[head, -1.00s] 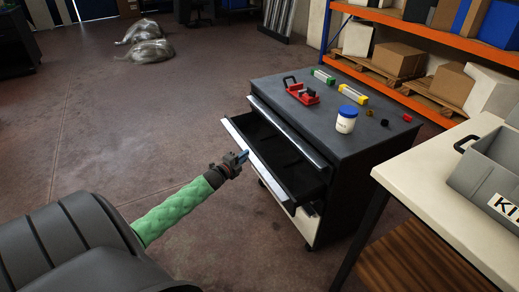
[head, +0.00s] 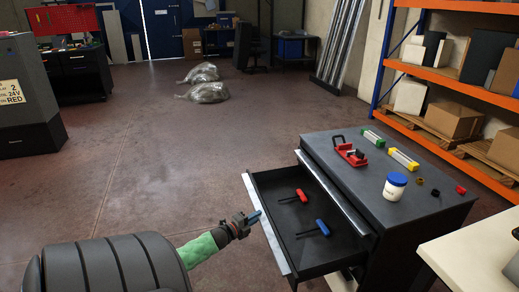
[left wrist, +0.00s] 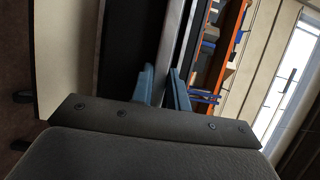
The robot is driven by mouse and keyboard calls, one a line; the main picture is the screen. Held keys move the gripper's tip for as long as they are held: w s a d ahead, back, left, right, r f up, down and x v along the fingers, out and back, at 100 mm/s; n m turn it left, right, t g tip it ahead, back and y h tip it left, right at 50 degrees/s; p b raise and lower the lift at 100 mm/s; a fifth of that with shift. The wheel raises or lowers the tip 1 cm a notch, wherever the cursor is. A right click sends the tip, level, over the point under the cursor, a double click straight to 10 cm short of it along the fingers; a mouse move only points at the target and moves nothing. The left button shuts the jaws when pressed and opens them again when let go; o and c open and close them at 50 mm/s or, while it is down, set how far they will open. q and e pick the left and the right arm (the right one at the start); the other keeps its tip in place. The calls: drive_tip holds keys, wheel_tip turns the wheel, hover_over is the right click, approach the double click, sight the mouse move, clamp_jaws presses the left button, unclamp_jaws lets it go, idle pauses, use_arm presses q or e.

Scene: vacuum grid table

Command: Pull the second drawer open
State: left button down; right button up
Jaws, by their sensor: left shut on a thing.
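The dark cabinet (head: 400,197) stands at the right in the head view. Its drawer (head: 325,258) is pulled well out, with a pale front edge (head: 266,226). A red-handled tool (head: 302,195) and a blue-handled tool (head: 322,227) lie inside it. My left gripper (head: 255,216) is at the drawer's front, shut on its edge. In the left wrist view the blue fingers (left wrist: 163,86) close on either side of the drawer front's top edge (left wrist: 172,45). My right gripper is out of view.
On the cabinet top are a red clamp-like device (head: 348,154), a white jar with blue lid (head: 394,187) and small parts. A pale table (head: 470,255) stands at the lower right. Orange shelving (head: 440,62) is behind. The floor left of the drawer is clear.

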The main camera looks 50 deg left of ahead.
use_arm(q)
drive_tip(key=c, duration=1.4)
unclamp_jaws()
drive_tip(key=shift+o, duration=0.2)
